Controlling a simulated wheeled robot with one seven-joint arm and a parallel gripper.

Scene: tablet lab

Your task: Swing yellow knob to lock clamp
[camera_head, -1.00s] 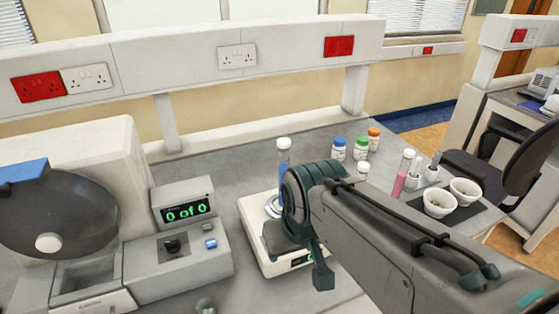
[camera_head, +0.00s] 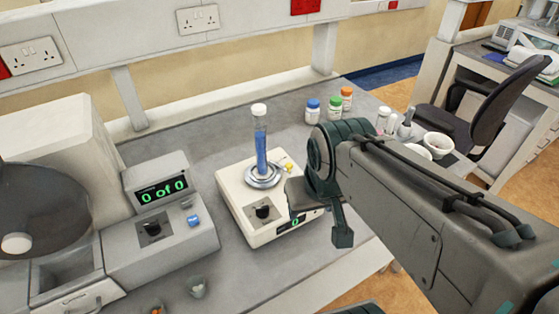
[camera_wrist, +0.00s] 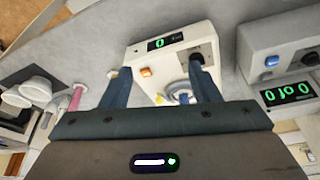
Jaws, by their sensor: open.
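The yellow knob (camera_head: 289,167) is a small piece at the right of the metal clamp ring (camera_head: 263,177) on a white tester. A clear cylinder (camera_head: 261,140) with blue contents and a white cap stands upright in the ring. In the wrist view the knob (camera_wrist: 159,99) shows low between the fingers, with the clamp (camera_wrist: 180,97) partly hidden by the right finger. My gripper (camera_wrist: 159,66) is open and empty, its fingers spread over the tester (camera_wrist: 175,72). In the head view my arm is at the tester's right, and its fingertips are not clear.
A tablet counter (camera_head: 160,215) reading "0 of 0" stands left of the tester. Bottles with blue (camera_head: 313,110), green (camera_head: 335,107) and orange (camera_head: 346,98) caps stand behind my arm. A mortar (camera_head: 439,144) sits right. Bench between counter and tester is clear.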

